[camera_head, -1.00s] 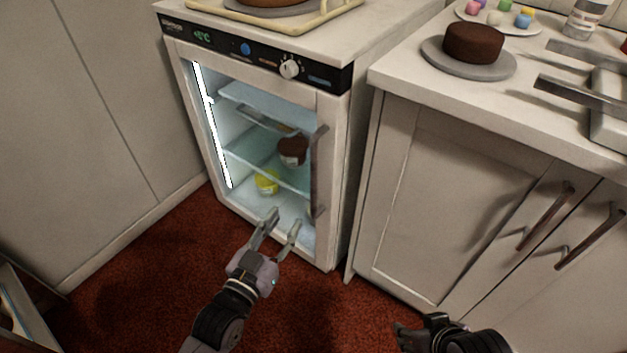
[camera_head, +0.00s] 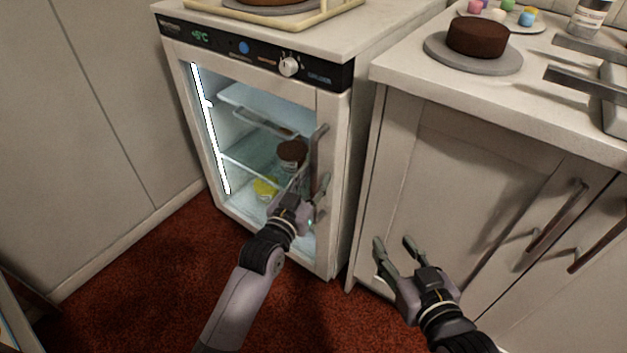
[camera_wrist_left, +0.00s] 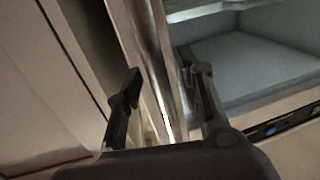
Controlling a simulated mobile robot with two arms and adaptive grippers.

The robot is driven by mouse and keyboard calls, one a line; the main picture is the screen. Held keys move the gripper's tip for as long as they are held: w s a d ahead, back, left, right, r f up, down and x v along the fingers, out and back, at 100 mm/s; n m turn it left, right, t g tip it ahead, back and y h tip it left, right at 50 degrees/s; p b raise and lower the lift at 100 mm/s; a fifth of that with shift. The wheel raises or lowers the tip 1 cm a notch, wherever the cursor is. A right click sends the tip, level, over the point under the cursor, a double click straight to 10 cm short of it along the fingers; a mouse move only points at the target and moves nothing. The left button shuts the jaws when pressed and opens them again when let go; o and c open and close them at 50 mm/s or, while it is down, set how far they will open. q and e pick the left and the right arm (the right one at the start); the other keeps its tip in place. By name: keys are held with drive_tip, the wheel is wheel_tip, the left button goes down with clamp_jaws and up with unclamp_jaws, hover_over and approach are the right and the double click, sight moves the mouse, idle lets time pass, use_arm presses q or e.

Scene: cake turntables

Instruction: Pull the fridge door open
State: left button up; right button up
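The small glass-front fridge (camera_head: 260,130) stands at centre with its door (camera_head: 330,130) shut. Its vertical metal bar handle (camera_head: 320,150) runs along the right side of the door. My left gripper (camera_head: 312,182) is open at the lower part of the handle. In the left wrist view the handle (camera_wrist_left: 155,60) passes between the two spread fingers of my left gripper (camera_wrist_left: 165,85), with a gap visible to the left finger. Contact with the right finger is unclear. My right gripper (camera_head: 394,241) is open and empty in front of the cabinet.
A white cabinet (camera_head: 460,180) with bar handles stands right of the fridge. A chocolate cake (camera_head: 478,37) on a grey turntable (camera_head: 473,58) sits on its counter. A tray (camera_head: 300,27) rests on the fridge. The red floor (camera_head: 130,280) before the fridge is open.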

use_arm(q)
drive_tip(key=shift+c, duration=0.5)
clamp_jaws()
idle(0.5)
